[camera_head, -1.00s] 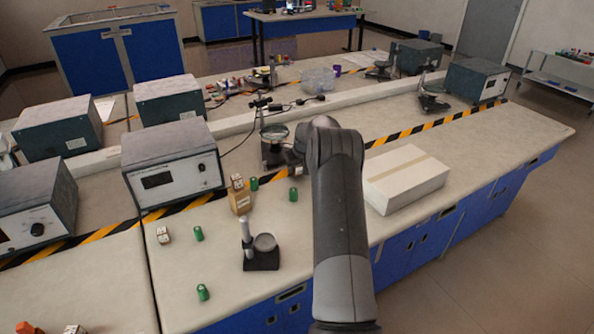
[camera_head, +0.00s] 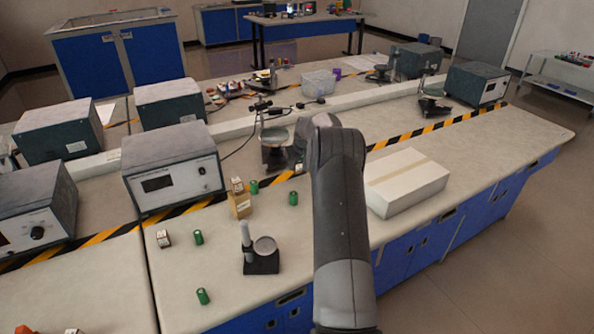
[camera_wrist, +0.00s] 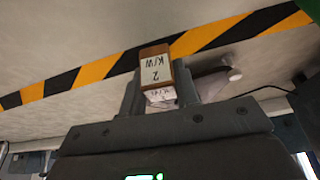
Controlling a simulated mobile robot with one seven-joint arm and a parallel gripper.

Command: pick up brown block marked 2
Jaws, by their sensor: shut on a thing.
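The brown block marked 2 (camera_wrist: 155,56) has a white label reading "2 K/W" and shows in the wrist view between the two fingers of my gripper (camera_wrist: 158,88). The fingers are shut on it, one on each side. A second white marked face shows below the label. In the head view my arm hides most of my gripper. How high the block is above the bench cannot be told.
A stand with a round plate (camera_head: 274,137) is just left of my arm. Green cylinders (camera_head: 293,198), a tan block (camera_head: 240,204) and a small stand (camera_head: 262,260) are further left. A white box (camera_head: 405,182) lies right of my arm.

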